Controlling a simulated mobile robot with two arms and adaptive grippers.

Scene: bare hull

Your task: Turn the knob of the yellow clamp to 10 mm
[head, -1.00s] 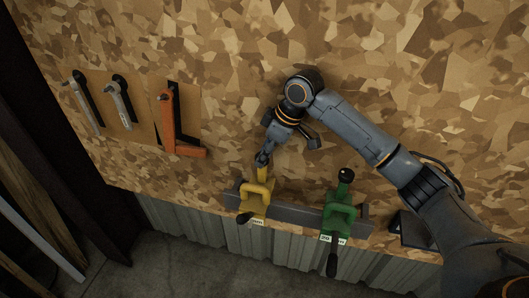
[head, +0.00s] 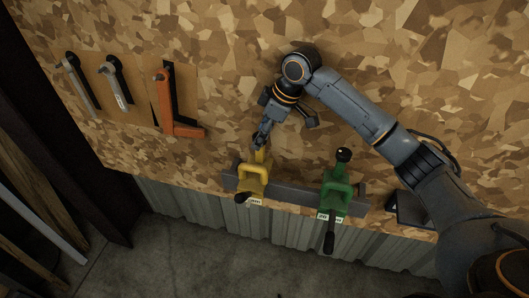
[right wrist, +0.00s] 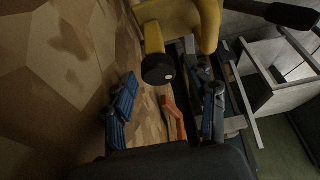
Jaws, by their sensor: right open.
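The yellow clamp (head: 252,182) sits on a grey rail at the bench's front edge, with a black handle at its lower end and a small label below. In the right wrist view, its yellow body (right wrist: 190,20) and the round black knob (right wrist: 158,68) at its end show. My right gripper (head: 260,136) is just above the clamp's upper end in the head view and hides the knob there. In the right wrist view, its two blue-padded fingers (right wrist: 168,90) are apart, with the knob just beyond and between them. The label's number is unreadable. My left gripper is out of view.
A green clamp (head: 335,197) with a black ball knob stands on the same rail (head: 295,195) to the right. An orange square (head: 177,128) and two grey tools lie at left. A dark box (head: 411,209) sits at right. The board between is clear.

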